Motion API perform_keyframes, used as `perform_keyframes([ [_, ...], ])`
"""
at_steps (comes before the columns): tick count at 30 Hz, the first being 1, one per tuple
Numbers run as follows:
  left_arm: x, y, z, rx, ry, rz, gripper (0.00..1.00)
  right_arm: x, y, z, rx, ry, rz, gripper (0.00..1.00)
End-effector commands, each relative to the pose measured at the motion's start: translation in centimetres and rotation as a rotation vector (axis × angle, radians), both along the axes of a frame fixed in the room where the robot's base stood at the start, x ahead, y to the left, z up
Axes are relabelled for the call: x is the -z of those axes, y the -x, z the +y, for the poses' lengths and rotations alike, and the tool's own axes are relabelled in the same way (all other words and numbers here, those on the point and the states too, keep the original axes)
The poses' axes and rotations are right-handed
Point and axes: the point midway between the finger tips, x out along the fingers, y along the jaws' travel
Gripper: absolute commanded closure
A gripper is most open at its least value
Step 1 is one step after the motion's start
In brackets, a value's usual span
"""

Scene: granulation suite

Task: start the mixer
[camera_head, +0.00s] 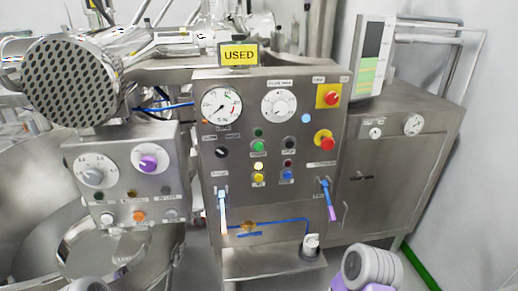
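The mixer's steel control panel (210,260) stands in the middle, with a gauge (221,106) and a white dial (279,105) at its top. Below them are a green button (258,146), a black button (289,145), a yellow button (257,179) and a blue button (287,176). Two red knobs sit at the right: an upper one (331,98) on a yellow plate and a lower one (324,142). A smaller panel (120,191) at left has a white knob (92,173), a purple knob (149,158) and an orange button (139,216). The labels are too small to read. Neither gripper shows.
A yellow "USED" sign (239,55) stands on top. Handles, left (223,205) and right (327,192), project from the panel. A round bowl (110,245) is at lower left. Part of my arm shows at bottom right.

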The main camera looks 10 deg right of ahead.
Motion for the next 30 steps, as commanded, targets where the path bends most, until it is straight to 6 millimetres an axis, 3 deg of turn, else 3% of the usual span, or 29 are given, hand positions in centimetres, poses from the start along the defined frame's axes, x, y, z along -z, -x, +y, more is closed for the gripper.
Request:
perform_keyframes([
  [1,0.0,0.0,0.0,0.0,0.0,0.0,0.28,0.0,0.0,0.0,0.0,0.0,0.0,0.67],
  [8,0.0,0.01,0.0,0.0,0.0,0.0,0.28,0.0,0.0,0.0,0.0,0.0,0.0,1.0],
  [30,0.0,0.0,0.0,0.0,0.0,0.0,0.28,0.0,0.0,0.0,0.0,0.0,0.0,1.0],
])
